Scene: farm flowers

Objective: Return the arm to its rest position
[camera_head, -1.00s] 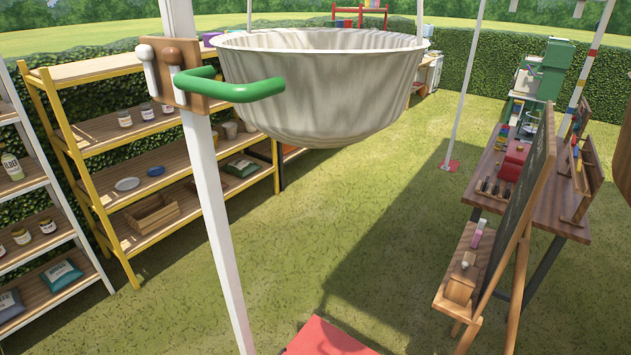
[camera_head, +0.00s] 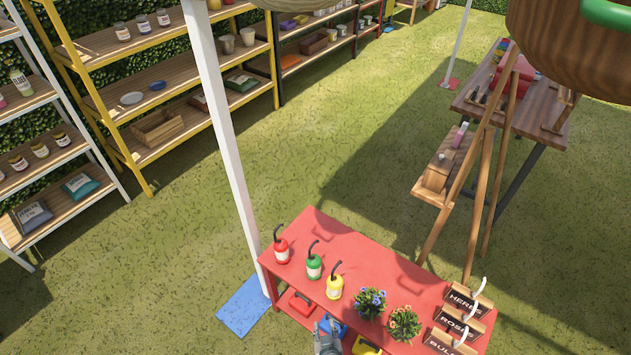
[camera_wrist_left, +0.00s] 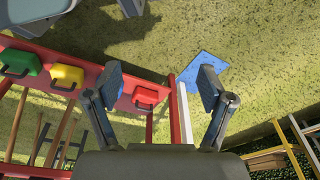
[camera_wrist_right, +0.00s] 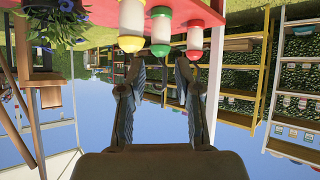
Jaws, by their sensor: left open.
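My right gripper (camera_head: 328,335) shows at the bottom edge of the head view, at the near side of a red table (camera_head: 335,235). In the right wrist view its fingers (camera_wrist_right: 161,66) are apart with nothing between them. A red bottle (camera_head: 281,250), a green bottle (camera_head: 314,267) and a yellow bottle (camera_head: 334,288) stand on the table beyond it. My left gripper is outside the head view. In the left wrist view its fingers (camera_wrist_left: 163,84) are wide apart and empty, with a red case (camera_wrist_left: 146,96) on the red frame appearing between them.
Potted flowers (camera_head: 369,303) and several lettered holders (camera_head: 466,303) occupy the table's right part. A yellow case (camera_head: 366,346) shows below the tabletop. A white post (camera_head: 222,130) rises beside the table's left end. A wooden easel (camera_head: 480,165) stands behind; open grass lies between.

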